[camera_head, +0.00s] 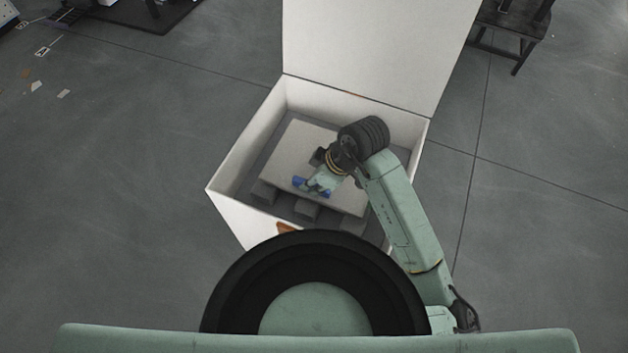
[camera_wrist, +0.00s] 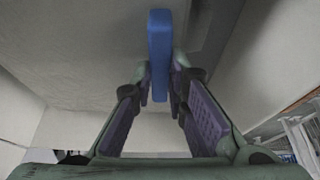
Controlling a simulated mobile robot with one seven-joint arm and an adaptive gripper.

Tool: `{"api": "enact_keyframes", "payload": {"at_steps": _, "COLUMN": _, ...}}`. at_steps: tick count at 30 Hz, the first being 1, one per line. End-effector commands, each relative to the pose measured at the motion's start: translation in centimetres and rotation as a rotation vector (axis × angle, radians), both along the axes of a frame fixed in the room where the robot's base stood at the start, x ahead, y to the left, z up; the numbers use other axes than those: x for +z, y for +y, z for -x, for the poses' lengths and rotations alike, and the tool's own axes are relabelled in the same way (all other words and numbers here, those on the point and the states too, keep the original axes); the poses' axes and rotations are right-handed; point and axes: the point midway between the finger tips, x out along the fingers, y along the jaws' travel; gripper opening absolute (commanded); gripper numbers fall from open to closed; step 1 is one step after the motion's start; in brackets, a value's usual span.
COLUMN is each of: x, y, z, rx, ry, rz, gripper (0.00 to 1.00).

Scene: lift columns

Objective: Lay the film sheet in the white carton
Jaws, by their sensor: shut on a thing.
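The white carton (camera_head: 227,213) stands open on the floor, with its tall lid flap (camera_head: 370,45) raised at the back. A flat pale panel, which I take to be the film sheet (camera_head: 302,145), is inside the carton walls, above grey blocks. A blue bar (camera_head: 299,182) is at its near part. My gripper (camera_head: 318,184) reaches into the carton from the right. In the wrist view, my gripper (camera_wrist: 160,92) is shut on the blue bar (camera_wrist: 160,45), which lies against the pale sheet (camera_wrist: 85,50). Whether the sheet rests on the blocks cannot be told.
Grey blocks (camera_head: 306,208) show inside the carton below the panel's near edge. A dark stool (camera_head: 505,38) stands at the back right. A black platform (camera_head: 140,10) is at the back left, and paper scraps (camera_head: 38,87) lie at the left. The floor beside the carton is clear.

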Motion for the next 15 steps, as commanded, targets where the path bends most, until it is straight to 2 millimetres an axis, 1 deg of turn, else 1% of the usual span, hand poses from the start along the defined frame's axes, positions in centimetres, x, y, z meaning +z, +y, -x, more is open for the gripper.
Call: {"api": "enact_keyframes", "payload": {"at_steps": 15, "x": -1.3, "y": 0.0, "z": 0.0, "rx": 0.001, "ry": 0.0, "rz": 0.001, "gripper": 0.0}}
